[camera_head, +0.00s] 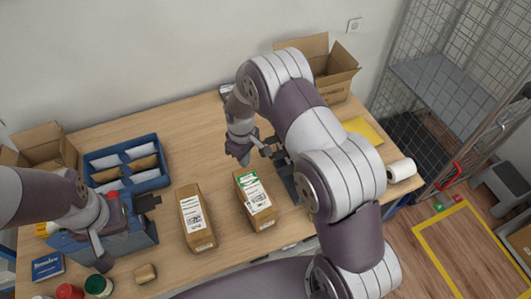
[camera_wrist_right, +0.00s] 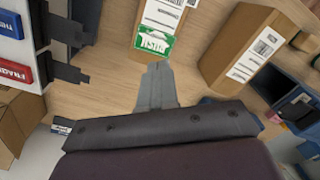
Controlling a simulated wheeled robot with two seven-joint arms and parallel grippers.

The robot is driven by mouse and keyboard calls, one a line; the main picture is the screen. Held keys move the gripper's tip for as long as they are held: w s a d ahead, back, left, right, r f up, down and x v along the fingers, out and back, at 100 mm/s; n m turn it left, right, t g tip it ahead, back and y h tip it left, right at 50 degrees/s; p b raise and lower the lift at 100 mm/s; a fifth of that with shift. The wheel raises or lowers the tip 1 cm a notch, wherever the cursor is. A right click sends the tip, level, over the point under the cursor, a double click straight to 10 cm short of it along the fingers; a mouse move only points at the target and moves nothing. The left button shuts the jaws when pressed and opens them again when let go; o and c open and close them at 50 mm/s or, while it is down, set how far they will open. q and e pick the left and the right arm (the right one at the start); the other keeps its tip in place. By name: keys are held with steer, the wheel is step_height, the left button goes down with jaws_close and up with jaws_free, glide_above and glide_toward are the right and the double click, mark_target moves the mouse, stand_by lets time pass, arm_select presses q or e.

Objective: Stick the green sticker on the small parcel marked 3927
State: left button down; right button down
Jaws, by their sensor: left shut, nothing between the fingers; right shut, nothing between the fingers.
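A small brown parcel (camera_head: 262,216) lies at the middle of the counter, with a white label on top. The green sticker (camera_head: 248,181) is on its top face at the far end, beside the label; it also shows in the right wrist view (camera_wrist_right: 153,46). A second small parcel (camera_head: 196,236) lies to its left, also labelled. The number 3927 is not readable on either. My right gripper (camera_head: 243,159) is shut and empty, just beyond the stickered parcel's far end and apart from it. My left gripper (camera_head: 148,202) is shut and empty, over the blue bin at the left.
A blue divided tray (camera_head: 165,180) stands at the back left, a blue bin (camera_head: 135,254) in front. An open carton (camera_head: 340,75) stands at the back.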

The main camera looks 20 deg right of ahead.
steer(key=m, duration=0.3)
steer(key=m+b, duration=0.1)
steer(key=b, duration=0.4)
glide_above(247, 179)
step_height(247, 179, down, 7)
steer(key=shift+w+d+f, duration=0.1)
steer(key=shift+d, duration=0.05)
steer(key=shift+f+b, duration=1.05)
steer(key=shift+f, duration=0.3)
steer(key=shift+r, duration=0.15)
